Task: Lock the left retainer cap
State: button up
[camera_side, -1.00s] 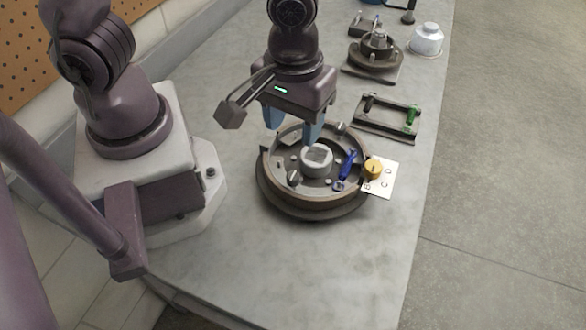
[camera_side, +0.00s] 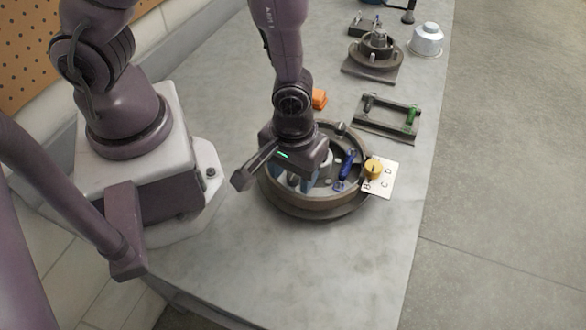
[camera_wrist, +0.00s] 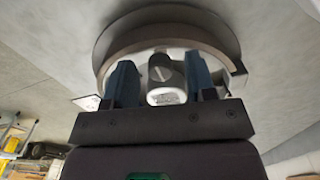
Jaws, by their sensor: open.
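A round brake-drum assembly (camera_side: 318,208) sits on the bench, with a raised dark rim. My gripper (camera_side: 293,184) points down over its left part, fingers apart and low inside the rim. A small grey retainer cap (camera_side: 293,180) shows between the fingers in the side view, partly hidden. In the wrist view, my gripper (camera_wrist: 161,82) has one blue finger on each side of a grey, pale-ended cylindrical part (camera_wrist: 164,75), which looks like this cap. Whether the fingers touch it I cannot tell. My gripper hides much of the drum's hub and left inside.
A blue lever-like part (camera_side: 346,165) lies inside the drum at right. An orange block (camera_side: 319,99), a dark frame (camera_side: 387,118) and a round fixture (camera_side: 375,50) stand behind. The front bench is clear.

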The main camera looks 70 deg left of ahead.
jog(key=c, duration=0.9)
jog(key=shift+c, duration=0.2)
jog(key=shift+m, duration=0.4)
jog(key=m, duration=0.3)
jog(key=shift+m, duration=0.3)
jog(key=m, duration=0.4)
jog(key=shift+m, duration=0.3)
jog(key=m, duration=0.4)
jog(key=shift+m, duration=2.4)
